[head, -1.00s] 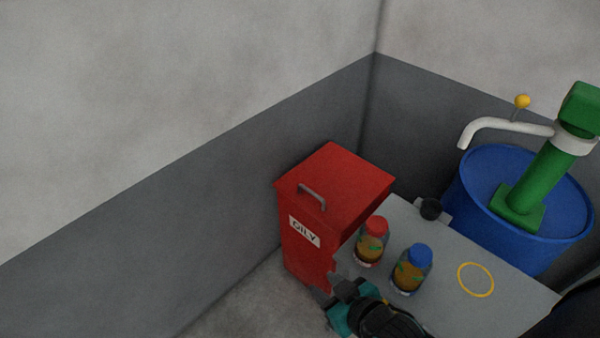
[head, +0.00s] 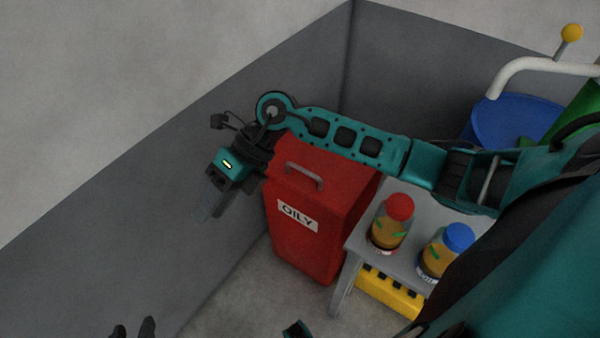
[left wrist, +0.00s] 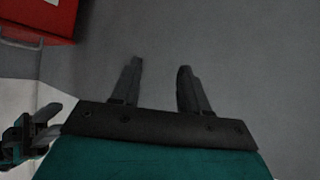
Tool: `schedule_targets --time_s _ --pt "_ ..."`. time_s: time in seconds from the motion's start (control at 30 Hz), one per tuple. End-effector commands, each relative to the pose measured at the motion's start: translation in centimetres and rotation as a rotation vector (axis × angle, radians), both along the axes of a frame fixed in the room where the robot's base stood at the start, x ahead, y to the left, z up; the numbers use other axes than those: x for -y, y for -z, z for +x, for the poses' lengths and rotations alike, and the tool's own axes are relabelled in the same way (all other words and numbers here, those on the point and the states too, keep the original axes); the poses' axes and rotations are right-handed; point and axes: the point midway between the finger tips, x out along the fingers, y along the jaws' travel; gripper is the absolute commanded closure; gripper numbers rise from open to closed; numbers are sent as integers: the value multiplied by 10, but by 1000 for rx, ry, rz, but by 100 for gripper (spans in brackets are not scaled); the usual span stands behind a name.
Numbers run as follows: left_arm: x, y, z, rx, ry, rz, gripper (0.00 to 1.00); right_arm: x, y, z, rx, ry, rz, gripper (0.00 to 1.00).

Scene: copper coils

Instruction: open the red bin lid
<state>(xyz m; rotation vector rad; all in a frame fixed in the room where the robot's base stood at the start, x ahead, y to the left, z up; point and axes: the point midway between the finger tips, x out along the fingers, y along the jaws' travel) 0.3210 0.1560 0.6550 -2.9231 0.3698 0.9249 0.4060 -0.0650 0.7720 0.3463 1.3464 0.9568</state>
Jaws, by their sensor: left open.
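The red bin (head: 310,235) with an "OILY" label stands in the corner by the wall. Its red lid (head: 345,185) is down, with a grey handle (head: 305,172) near the front edge. Part of the bin also shows in the left wrist view (left wrist: 35,18), upside down. My left gripper (head: 133,326) shows only its dark fingertips at the bottom, below and left of the bin; its fingers (left wrist: 157,82) are apart and empty. My right gripper (head: 210,208) is left of the bin, pointing down-left, with its arm passing over the lid's back. Its fingers look apart in the left wrist view (left wrist: 52,122).
A grey table (head: 350,262) right of the bin bears a red-capped bottle (head: 390,222) and a blue-capped bottle (head: 445,248). A yellow-and-black object (head: 390,292) is below it. A blue drum (head: 515,115) stands behind. The floor before the bin is clear.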

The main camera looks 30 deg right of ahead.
Motion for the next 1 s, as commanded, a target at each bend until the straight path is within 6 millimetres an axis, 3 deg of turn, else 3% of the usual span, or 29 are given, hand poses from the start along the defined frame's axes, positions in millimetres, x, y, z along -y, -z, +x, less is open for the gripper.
schedule_targets --time_s 0.03,0.1,0.2,0.33,0.47,0.57,1.0 --pt "2 11 1 0 4 -3 55 33 18 17 55 -30 -187 62" --pt "5 14 2 4 9 -8 55 78 28 36 96 -44 -427 62" --pt "7 18 5 9 13 -10 55 136 25 58 128 -22 -706 62" --pt "7 18 9 15 14 -11 55 186 11 73 139 30 -932 62" --pt "7 15 13 28 15 -12 55 206 6 78 137 56 -1021 62" --pt "7 17 13 30 15 -13 55 210 14 78 135 59 -1031 62" --pt "7 44 9 16 16 -13 55 224 100 84 135 57 -1025 62"
